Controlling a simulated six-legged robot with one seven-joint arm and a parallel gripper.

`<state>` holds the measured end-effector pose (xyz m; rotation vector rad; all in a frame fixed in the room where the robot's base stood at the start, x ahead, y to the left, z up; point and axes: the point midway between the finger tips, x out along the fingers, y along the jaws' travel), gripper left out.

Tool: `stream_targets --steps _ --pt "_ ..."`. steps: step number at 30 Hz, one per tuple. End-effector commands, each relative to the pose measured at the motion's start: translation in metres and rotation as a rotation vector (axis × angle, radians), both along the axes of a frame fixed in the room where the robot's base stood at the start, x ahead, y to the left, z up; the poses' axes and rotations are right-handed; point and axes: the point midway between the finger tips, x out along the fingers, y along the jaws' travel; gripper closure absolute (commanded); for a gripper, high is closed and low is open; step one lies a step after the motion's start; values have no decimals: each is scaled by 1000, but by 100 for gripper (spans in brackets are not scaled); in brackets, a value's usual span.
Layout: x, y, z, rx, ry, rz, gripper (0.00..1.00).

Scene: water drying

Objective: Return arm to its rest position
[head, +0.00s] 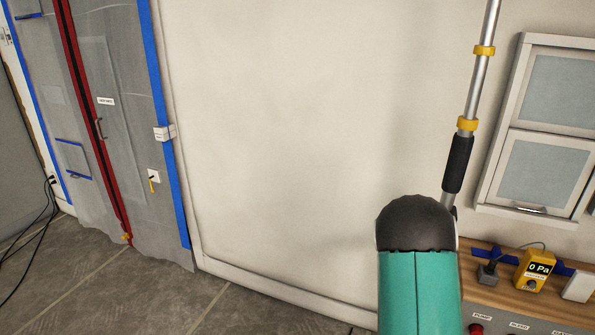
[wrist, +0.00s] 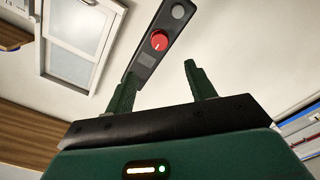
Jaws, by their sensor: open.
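My gripper (wrist: 160,82) shows in the wrist view with its two green fingers spread apart and nothing between them. Part of my teal arm with a dark rounded cap (head: 417,225) stands at the lower right of the head view; the gripper itself does not show there. A dark grey panel with a red knob (wrist: 159,41) appears beyond the left finger, which overlaps its lower end. I cannot tell how far the panel is from the finger.
A metal pole (head: 480,85) with yellow clamps and a black grip rises behind my arm. A yellow gauge reading 0 Pa (head: 535,270) sits on a wooden counter (head: 500,290). A framed window (head: 545,120) is at right.

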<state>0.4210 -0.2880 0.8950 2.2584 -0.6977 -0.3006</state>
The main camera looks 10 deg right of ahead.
Motion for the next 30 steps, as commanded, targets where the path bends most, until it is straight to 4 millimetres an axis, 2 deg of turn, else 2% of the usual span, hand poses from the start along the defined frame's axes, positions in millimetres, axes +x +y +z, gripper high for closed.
stream_targets --steps 5,8,12,18,23,26,30 --pt "17 8 11 97 3 2 45" --pt "33 21 23 212 20 11 45" --pt "52 49 43 384 61 33 45" --pt "62 100 76 600 149 79 45" --pt "53 146 107 740 246 118 45" --pt "40 175 127 810 316 138 45" --pt "10 213 154 887 421 157 45"
